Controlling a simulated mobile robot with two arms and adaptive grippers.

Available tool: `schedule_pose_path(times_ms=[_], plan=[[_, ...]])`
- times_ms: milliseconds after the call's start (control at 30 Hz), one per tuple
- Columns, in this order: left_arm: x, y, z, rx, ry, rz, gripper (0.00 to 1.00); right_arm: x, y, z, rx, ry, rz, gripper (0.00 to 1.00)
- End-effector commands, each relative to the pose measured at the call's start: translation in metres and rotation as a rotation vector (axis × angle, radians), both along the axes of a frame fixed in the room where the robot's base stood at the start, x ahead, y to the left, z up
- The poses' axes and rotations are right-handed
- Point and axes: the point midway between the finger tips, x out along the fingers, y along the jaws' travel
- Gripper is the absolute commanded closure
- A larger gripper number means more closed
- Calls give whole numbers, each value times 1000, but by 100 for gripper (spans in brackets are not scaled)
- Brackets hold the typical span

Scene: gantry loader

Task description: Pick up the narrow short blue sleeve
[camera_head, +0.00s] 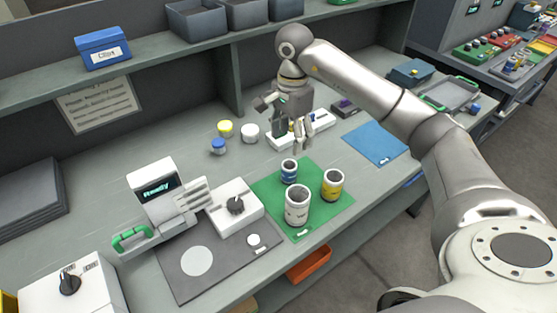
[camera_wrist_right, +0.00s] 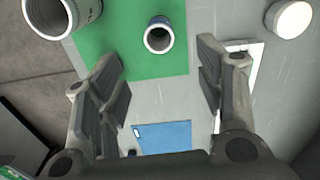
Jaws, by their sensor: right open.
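The narrow short blue sleeve (camera_head: 289,174) stands upright on the green mat (camera_head: 265,190), near its back edge. My right gripper (camera_head: 303,147) is open and empty, fingers pointing down, above and slightly behind the sleeve. In the right wrist view the sleeve (camera_wrist_right: 158,38) shows ahead of the gap between the open fingers (camera_wrist_right: 160,70), not touching them. A wide white sleeve (camera_head: 297,207) and a yellow-banded sleeve (camera_head: 332,186) stand close by on the mat. My left gripper is out of view.
Behind the mat are a white holder (camera_head: 318,128), a white puck (camera_head: 250,133), a yellow-topped jar (camera_head: 225,128) and a blue jar (camera_head: 218,147). A blue mat (camera_head: 375,144) lies bare to the right.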

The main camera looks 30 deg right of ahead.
Motion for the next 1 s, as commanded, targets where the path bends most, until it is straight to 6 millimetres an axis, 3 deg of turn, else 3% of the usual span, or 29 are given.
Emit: schedule_pose_path(times_ms=[167,300,533,767,1000], plan=[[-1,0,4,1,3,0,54,-1,0,-18,0,5,0,38],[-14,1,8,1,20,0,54,-1,0,-40,1,6,-1,38],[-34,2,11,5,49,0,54,-1,1,-58,2,2,0,38],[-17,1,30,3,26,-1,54,-3,2,-87,2,6,0,38],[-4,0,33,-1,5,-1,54,-2,2,-108,1,0,0,38]])
